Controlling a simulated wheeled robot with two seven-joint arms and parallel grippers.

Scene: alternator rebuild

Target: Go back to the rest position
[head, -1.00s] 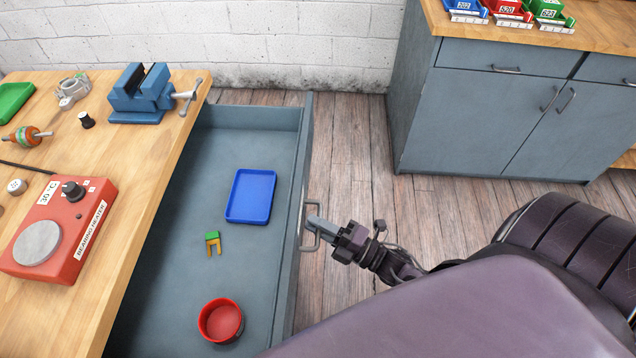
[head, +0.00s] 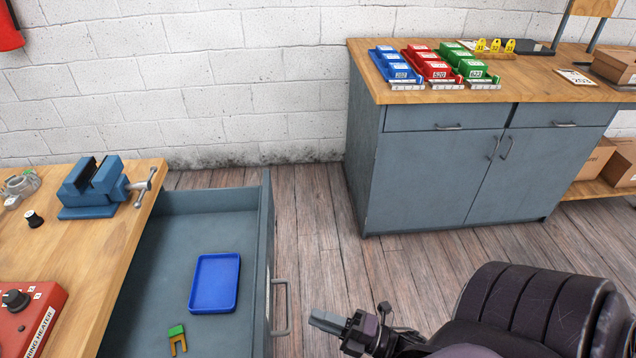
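My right gripper (head: 328,322) is at the lower middle of the head view, beside the handle (head: 281,307) of the open drawer (head: 207,200). A gap shows between the gripper and the handle, and nothing shows in its fingers. From this angle I cannot tell if the fingers are parted. My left gripper is out of view. The drawer stands pulled out from the workbench and holds a blue tray (head: 215,283) and a small green and yellow part (head: 177,340).
The workbench (head: 92,262) at left carries a blue vise (head: 92,189) and a red bearing heater (head: 28,318). A grey cabinet (head: 440,170) at the back bears blue, red and green bins (head: 436,70). Wooden floor (head: 320,230) is clear between drawer and cabinet.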

